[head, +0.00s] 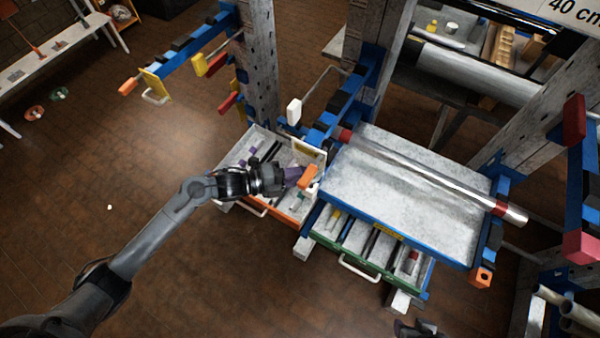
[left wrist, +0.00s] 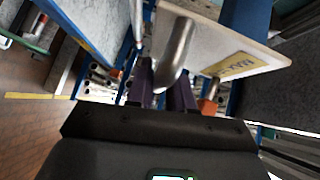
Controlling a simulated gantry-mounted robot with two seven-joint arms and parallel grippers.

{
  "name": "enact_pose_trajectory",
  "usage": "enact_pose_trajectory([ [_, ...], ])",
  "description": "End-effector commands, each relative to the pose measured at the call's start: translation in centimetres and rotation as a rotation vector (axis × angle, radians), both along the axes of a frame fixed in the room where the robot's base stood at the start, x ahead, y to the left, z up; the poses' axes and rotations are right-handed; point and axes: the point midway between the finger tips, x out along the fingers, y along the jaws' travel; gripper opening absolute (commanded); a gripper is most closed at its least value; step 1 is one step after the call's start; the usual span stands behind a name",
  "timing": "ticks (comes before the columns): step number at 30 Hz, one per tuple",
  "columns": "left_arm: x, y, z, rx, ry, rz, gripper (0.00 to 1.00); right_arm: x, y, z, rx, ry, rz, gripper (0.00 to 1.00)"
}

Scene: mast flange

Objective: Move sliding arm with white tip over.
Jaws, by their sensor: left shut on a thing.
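A blue sliding arm (head: 342,107) reaches forward from the mast and ends in a white end plate (head: 310,154) with an orange stub (head: 308,177) beside it. In the left wrist view the white plate (left wrist: 205,40) carries a yellow "MAX" label and a curved metal handle (left wrist: 177,50). My left gripper (head: 296,177) is at this plate, its purple fingers (left wrist: 163,92) shut on the handle. Another white tip (head: 294,111) sits on a thin rod behind. A dark part, seemingly my right gripper (head: 415,328), shows at the bottom edge; its jaws are unclear.
An open drawer (head: 262,206) with tools lies under my left gripper. A green drawer (head: 365,262) and a grey table with a metal tube (head: 425,172) stand to the right. Another blue arm with a yellow plate (head: 155,84) juts out left. The brown floor in front is clear.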

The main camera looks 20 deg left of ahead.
Motion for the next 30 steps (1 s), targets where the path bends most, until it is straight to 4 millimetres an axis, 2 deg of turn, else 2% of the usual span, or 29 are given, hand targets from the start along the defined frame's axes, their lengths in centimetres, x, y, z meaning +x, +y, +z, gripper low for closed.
enact_pose_trajectory([
  [1, -0.1, 0.0, -1.6, 0.002, 0.003, -0.001, 0.00, 0.0, 0.0, -1.3, 0.001, 0.000, -0.001, 0.43],
  [3, 0.0, 0.0, -2.2, 0.002, 0.003, 0.000, 0.00, 0.0, 0.0, -1.8, 0.002, 0.000, -0.002, 0.43],
  [16, -0.1, 0.1, -2.8, 0.004, 0.010, 0.002, 0.00, 0.0, 0.0, -1.9, -0.001, -0.001, 0.001, 0.43],
  [17, -0.1, 0.1, -2.8, 0.005, 0.011, 0.001, 0.26, 0.0, 0.0, -1.9, -0.001, -0.001, 0.001, 0.43],
  [20, -0.1, 0.1, -2.8, 0.004, 0.010, 0.002, 0.40, 0.0, -0.1, -1.9, -0.004, -0.002, 0.003, 0.43],
  [30, -0.2, 0.3, -2.5, 0.002, 0.004, 0.002, 0.40, 0.0, -0.2, -1.9, -0.009, -0.001, 0.005, 0.43],
])
